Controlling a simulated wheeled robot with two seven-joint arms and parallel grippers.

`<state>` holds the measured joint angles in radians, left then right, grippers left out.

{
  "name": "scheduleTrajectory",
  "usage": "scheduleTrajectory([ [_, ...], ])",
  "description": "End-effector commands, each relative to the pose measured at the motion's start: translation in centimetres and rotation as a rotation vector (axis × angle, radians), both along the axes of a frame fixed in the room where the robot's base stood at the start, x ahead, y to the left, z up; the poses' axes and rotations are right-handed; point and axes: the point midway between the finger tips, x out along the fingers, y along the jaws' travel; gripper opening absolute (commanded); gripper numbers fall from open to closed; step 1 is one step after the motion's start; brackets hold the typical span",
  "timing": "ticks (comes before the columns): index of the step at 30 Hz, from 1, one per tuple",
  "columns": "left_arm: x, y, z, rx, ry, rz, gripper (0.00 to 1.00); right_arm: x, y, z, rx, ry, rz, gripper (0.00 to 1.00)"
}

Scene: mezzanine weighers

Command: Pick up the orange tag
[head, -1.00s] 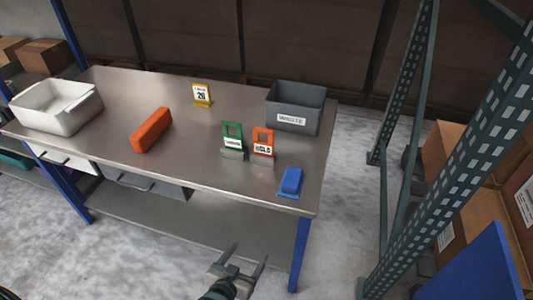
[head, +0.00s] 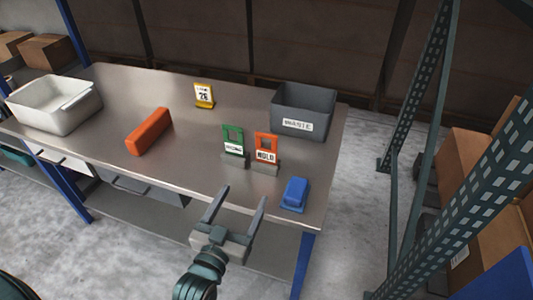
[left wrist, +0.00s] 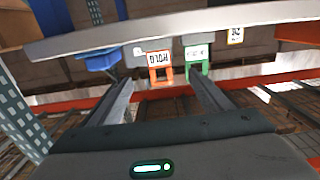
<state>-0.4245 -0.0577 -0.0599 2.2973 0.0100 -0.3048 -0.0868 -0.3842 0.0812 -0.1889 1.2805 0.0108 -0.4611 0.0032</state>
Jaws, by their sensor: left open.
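The orange tag (head: 266,148) stands upright in a grey base on the metal table, with a white label reading HOLD. It also shows upside down in the left wrist view (left wrist: 160,73), between the fingers and beyond them. A green tag (head: 233,141) stands just left of it. My left gripper (head: 236,202) is open and empty at the table's front edge, nearer than the orange tag and apart from it. In the left wrist view its two fingers (left wrist: 160,92) are spread. My right gripper is not in view.
A blue object (head: 295,194) lies right of the gripper near the front corner. A grey waste bin (head: 303,123), a yellow tag (head: 204,96), an orange block (head: 149,131) and a white tub (head: 53,115) are on the table (head: 185,165). A green rack post (head: 462,205) stands at the right.

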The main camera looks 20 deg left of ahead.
Motion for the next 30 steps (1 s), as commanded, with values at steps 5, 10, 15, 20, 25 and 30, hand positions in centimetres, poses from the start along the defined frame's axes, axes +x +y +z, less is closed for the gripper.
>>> scheduleTrajectory([
  [5,1.0,0.0,0.1,0.000,-0.001,0.000,0.72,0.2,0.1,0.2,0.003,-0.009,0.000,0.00],
  [10,3.3,-0.1,0.2,0.000,-0.001,0.000,0.72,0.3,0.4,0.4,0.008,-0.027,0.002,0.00],
  [15,6.2,-0.3,0.2,0.000,-0.002,0.000,0.72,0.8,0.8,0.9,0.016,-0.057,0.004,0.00],
  [20,9.0,-0.3,0.2,0.000,-0.001,0.000,0.72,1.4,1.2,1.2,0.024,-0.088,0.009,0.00],
  [25,11.3,-0.4,0.1,0.000,0.000,0.000,0.72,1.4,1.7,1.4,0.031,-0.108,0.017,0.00],
  [30,12.2,-0.4,0.0,0.000,0.001,0.000,0.72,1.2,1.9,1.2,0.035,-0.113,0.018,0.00],
])
